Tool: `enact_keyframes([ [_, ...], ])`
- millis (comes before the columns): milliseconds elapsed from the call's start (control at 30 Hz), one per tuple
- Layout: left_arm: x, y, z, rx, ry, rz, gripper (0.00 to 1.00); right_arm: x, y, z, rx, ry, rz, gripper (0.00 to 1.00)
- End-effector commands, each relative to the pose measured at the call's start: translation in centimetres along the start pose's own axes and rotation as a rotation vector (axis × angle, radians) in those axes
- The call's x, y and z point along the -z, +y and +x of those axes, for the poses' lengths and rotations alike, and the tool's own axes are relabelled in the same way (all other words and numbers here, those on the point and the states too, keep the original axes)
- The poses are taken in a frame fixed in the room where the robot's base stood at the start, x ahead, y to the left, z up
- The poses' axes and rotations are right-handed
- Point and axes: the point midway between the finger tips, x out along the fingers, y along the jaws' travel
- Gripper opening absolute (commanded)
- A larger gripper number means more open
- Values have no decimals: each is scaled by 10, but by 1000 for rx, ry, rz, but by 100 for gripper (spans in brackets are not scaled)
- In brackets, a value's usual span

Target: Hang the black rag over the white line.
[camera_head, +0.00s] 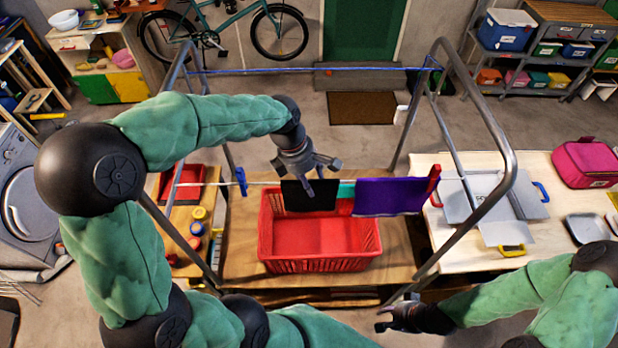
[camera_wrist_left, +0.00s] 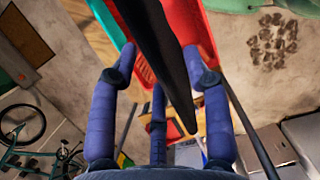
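The black rag (camera_head: 310,198) hangs at the white line (camera_head: 262,184), its top edge level with the line and its lower part above the red basket (camera_head: 320,236). My left gripper (camera_head: 312,172) is just above the rag with its fingers spread. In the left wrist view the fingers (camera_wrist_left: 160,105) stand apart, and the rag (camera_wrist_left: 160,50) shows nearly edge-on as a dark strip between them, with no clear grip on it. How far the rag reaches behind the line is hidden. My right gripper (camera_head: 388,318) is low at the right, open and empty.
A purple cloth (camera_head: 390,197) and a teal cloth (camera_head: 346,190) hang right of the rag. A blue clothespin (camera_head: 241,182) and a red clothespin (camera_head: 434,183) are on the line. Metal rack frames (camera_head: 500,150) flank it. A blue line (camera_head: 300,71) runs behind.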

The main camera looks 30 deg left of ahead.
Motion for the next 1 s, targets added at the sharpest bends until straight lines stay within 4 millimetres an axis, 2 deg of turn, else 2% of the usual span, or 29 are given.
enact_keyframes([
  [233,0,0,-1,0,0,0,49,0,0,0,0,0,0,32],
  [367,0,1,-10,-2,-1,0,49,0,0,0,0,0,0,32],
  [800,0,1,-90,-3,-2,0,49,0,0,0,0,0,0,32],
  [1000,0,0,-113,-1,-1,0,49,0,0,0,0,0,0,32],
])
